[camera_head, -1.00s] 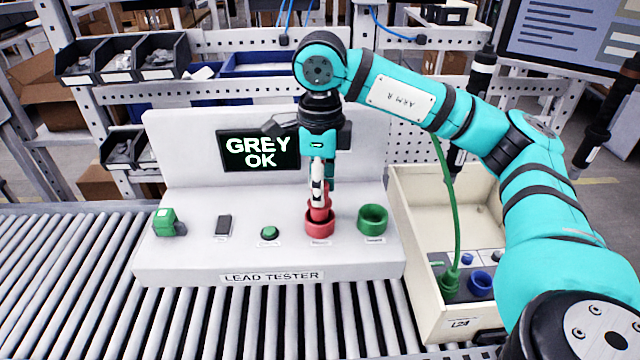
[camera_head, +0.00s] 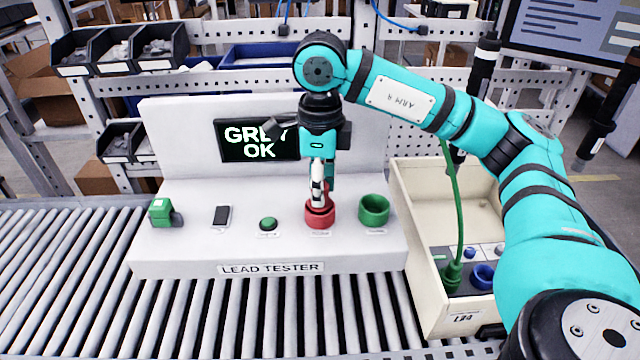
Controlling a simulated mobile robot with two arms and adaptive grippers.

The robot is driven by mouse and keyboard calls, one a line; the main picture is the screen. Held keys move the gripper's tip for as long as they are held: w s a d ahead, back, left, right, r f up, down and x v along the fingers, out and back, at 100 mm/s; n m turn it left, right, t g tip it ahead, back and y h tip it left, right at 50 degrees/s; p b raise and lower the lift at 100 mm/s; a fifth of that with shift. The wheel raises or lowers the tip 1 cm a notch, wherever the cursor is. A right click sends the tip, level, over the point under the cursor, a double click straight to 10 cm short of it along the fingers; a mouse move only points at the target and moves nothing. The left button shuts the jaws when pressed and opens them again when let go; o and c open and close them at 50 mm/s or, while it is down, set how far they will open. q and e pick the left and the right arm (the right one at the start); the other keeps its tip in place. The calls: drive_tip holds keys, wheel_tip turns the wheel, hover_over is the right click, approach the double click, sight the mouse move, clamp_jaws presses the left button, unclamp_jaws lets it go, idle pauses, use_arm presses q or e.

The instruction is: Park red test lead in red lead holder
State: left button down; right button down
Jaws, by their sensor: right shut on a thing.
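The red lead holder (camera_head: 320,216) is a red cup on the front ledge of the white lead tester (camera_head: 200,250). My right gripper (camera_head: 320,194) points down over it and is shut on the red test lead (camera_head: 325,190). The lead's lower end is at the holder's mouth and seems to sit inside it; how deep is hidden by the fingers. A green holder (camera_head: 373,210) stands empty just to the right. The tester screen (camera_head: 232,140) reads GREY OK, partly covered by my arm. My left gripper is not in view.
A green button (camera_head: 268,224), a dark grey piece (camera_head: 222,216) and a green clip-like part (camera_head: 161,212) stand left of the red holder. A cream bin (camera_head: 415,250) with a green lead (camera_head: 453,272) is at the right. A roller conveyor (camera_head: 70,270) runs in front.

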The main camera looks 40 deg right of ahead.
drive_tip(key=shift+f, duration=0.1)
drive_tip(key=c, duration=0.9)
unclamp_jaws()
wheel_tip(320, 180, up, 12)
idle(0.5)
